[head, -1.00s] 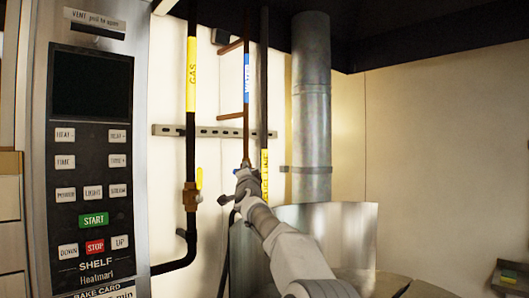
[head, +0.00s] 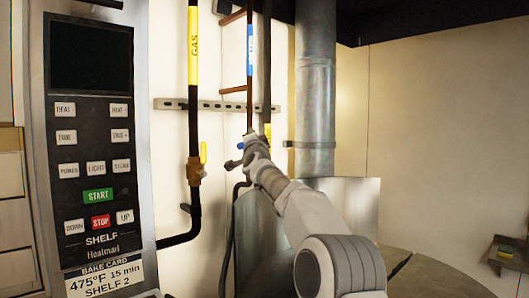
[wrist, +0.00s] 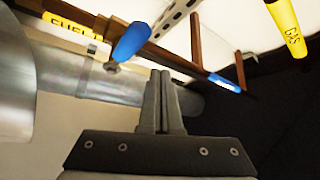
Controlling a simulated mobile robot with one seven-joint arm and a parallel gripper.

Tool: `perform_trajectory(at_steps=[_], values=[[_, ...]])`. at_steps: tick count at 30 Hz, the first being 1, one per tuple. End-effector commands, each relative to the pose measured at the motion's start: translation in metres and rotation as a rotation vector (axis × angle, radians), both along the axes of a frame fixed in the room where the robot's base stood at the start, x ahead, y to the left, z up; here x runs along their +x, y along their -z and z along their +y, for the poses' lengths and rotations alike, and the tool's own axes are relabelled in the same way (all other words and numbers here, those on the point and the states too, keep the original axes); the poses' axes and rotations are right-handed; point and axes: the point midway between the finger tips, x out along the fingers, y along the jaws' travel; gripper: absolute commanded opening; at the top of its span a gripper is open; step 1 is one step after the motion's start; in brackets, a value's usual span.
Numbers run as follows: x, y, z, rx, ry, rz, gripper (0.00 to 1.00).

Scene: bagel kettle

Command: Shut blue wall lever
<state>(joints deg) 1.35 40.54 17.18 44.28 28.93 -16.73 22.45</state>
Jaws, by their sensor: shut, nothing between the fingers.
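The blue lever (wrist: 131,41) shows in the wrist view just above and left of my fingertips. Its handle slants across the picture by the copper pipe (wrist: 185,62), with a metal end at its lower left. In the head view only a small blue bit of the lever (head: 240,146) shows beside my gripper (head: 246,152), which hides much of the valve. My gripper's fingers are pressed together in the wrist view (wrist: 161,74), empty, with their tips close to the lever. I cannot tell whether they touch it.
Left of the copper pipe is a black gas pipe with a yellow-handled valve (head: 202,153). A black pipe with a yellow label (head: 267,130) and a wide metal duct (head: 315,90) stand to the right. An oven control panel (head: 92,130) fills the left side.

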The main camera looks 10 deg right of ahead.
Motion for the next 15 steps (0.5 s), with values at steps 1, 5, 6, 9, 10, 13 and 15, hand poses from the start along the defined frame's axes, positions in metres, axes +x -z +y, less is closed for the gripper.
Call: perform_trajectory(at_steps=[1,5,6,9,10,13,15], values=[[-0.006,0.009,-0.004,-0.001,0.003,-0.004,0.0],[-0.018,0.019,-0.013,0.0,0.004,-0.006,0.0],[-0.022,0.022,-0.015,-0.001,0.004,-0.007,0.0],[-0.032,0.031,-0.022,-0.001,0.004,-0.006,0.0],[-0.035,0.033,-0.024,-0.001,0.004,-0.007,0.0],[-0.043,0.039,-0.03,-0.002,0.005,-0.008,0.0],[-0.048,0.043,-0.033,0.0,0.004,-0.008,0.0]])
